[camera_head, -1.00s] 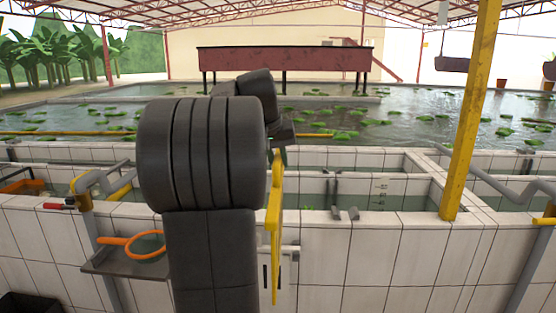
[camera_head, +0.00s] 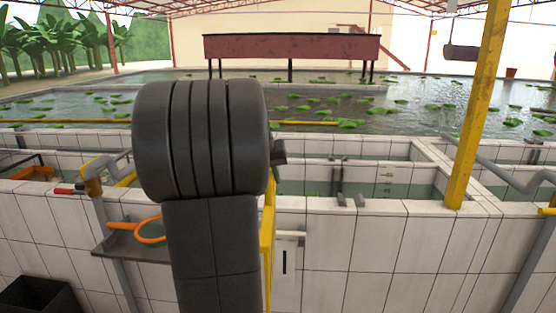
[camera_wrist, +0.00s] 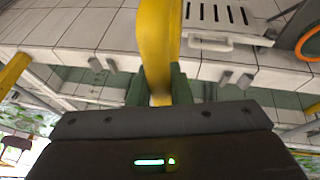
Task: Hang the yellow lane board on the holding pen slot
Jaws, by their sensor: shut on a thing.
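The yellow lane board (camera_head: 267,240) shows as a narrow strip just right of my dark arm, mostly hidden behind it. In the wrist view the yellow board (camera_wrist: 156,45) runs up between the green fingers of my gripper (camera_wrist: 159,92), which is shut on it. In the head view my gripper is hidden behind the arm. Paired grey upright channels (camera_head: 338,182) stand at the pen wall, right of the board; I cannot tell for certain that they are the holding pen slot. A white panel with a dark upright mark (camera_head: 285,262) is on the tiled wall close beside the board.
A yellow post (camera_head: 480,110) rises at the right. A shelf (camera_head: 125,246) with an orange-rimmed net (camera_head: 149,231) is left of my arm. Grey pipes cross the pen wall at both sides. A black bin (camera_head: 38,295) stands at lower left. The tiled wall front at right is mostly clear.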

